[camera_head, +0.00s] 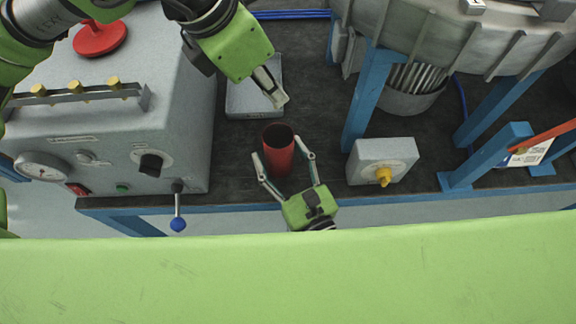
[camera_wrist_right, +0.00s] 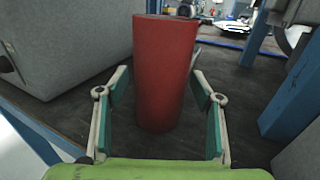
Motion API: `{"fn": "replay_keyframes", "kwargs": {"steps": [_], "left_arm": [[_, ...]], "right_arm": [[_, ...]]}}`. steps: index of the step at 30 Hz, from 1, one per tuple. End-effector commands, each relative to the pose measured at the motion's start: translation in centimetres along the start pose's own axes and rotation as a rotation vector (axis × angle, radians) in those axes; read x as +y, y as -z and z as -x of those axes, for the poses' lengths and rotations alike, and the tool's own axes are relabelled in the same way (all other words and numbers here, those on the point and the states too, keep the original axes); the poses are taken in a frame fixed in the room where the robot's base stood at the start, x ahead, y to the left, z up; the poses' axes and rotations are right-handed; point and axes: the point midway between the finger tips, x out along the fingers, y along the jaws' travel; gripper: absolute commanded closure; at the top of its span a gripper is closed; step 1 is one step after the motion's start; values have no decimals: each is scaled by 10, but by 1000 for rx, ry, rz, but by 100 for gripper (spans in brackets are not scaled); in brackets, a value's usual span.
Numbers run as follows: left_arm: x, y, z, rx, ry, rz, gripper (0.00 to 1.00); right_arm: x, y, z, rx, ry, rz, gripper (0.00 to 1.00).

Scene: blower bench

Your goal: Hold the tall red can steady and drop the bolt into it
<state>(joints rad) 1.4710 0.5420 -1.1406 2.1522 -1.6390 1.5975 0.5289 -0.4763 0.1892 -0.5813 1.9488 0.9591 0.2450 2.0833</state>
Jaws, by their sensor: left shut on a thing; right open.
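The tall red can (camera_head: 279,158) stands upright on the dark bench top near its front edge, with its open mouth facing up. It also fills the middle of the right wrist view (camera_wrist_right: 165,70). My right gripper (camera_head: 284,156) is open, with one finger on either side of the can. In the right wrist view a small gap shows at the left finger; I cannot tell whether the right one touches. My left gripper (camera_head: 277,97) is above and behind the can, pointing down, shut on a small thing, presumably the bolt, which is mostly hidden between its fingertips.
A shallow grey tray (camera_head: 238,104) lies behind the can, partly under my left gripper. A grey control box (camera_head: 120,150) stands at left. A small box with a yellow knob (camera_head: 383,160) and a blue frame leg (camera_head: 366,100) stand at right.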

Motion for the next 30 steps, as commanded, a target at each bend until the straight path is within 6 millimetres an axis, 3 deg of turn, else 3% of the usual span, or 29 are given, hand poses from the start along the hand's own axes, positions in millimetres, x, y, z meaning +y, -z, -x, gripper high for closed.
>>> {"fn": "replay_keyframes", "kwargs": {"steps": [11, 15, 16, 30], "left_arm": [[0, 0, 0, 0, 0, 0, 100], [0, 0, 0, 0, 0, 0, 100], [0, 0, 0, 0, 0, 0, 100], [-1, 6, -14, 2, 1, 0, 100]], "right_arm": [[0, 0, -5, -1, 1, 1, 42], [0, 0, -5, -1, 1, 1, 78], [0, 0, -5, -1, 1, 1, 82], [0, 0, -5, 0, 1, 1, 82]]}}
